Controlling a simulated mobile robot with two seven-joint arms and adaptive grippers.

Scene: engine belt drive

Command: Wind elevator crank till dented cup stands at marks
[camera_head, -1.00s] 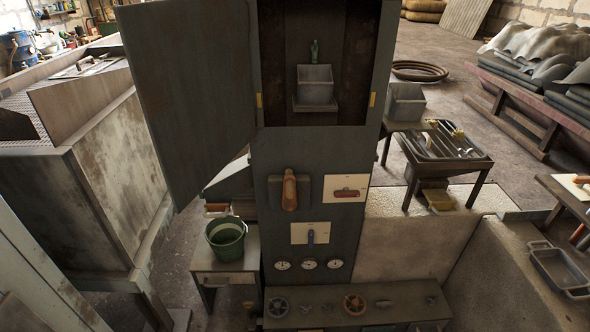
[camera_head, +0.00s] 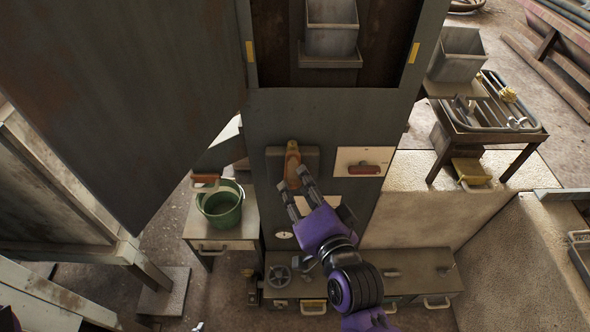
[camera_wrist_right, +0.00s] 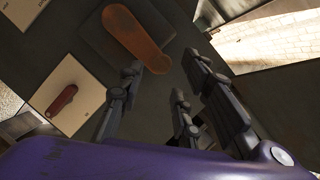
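The crank (camera_head: 292,165), with an orange-brown handle, sits on a dark block on the cabinet front. It also shows in the right wrist view (camera_wrist_right: 137,38). My right gripper (camera_head: 298,184) is open, its fingertips close to the handle's lower end; contact cannot be told. A grey cup (camera_head: 331,28) stands upright on a small shelf (camera_head: 331,60) in the open shaft; no dent can be made out. Yellow marks (camera_head: 413,52) flank the shaft opening. In this view the cup's base appears near their height. My left gripper is not in view.
The open cabinet door (camera_head: 120,100) fills the upper left. A white plate with a red handle (camera_head: 363,169) is right of the crank. A green bucket (camera_head: 221,205) stands on a side table. Another grey bin (camera_head: 456,55) and a tray table (camera_head: 493,132) stand right.

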